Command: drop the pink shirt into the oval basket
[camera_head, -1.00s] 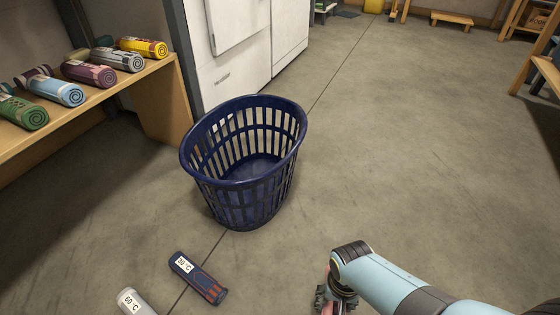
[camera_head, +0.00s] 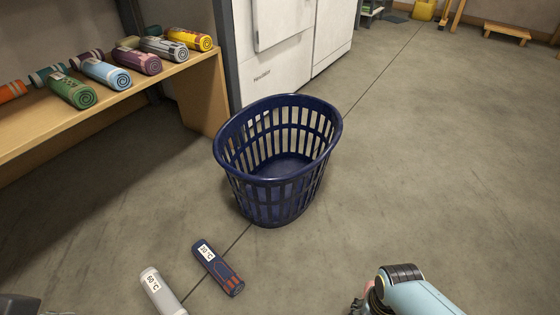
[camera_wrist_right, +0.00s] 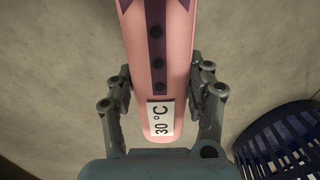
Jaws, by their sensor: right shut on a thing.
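The oval basket (camera_head: 283,180) is a dark blue slatted laundry basket standing upright and open on the floor, and it looks empty. Part of it shows at the lower right of the right wrist view (camera_wrist_right: 285,140). The pink shirt (camera_wrist_right: 160,65) is a rolled bundle with dark buttons and a 30 °C label. My right gripper (camera_wrist_right: 160,82) is shut on it, with a finger on each side. In the head view my right gripper (camera_head: 362,304) is at the bottom edge, right of and nearer than the basket, mostly cut off. My left gripper is not identifiable.
A navy rolled shirt (camera_head: 218,268) and a white rolled shirt (camera_head: 160,292) lie on the floor before the basket. Several rolls lie on a wooden shelf (camera_head: 205,95) at left. A white appliance (camera_head: 275,60) stands behind. The floor at right is clear.

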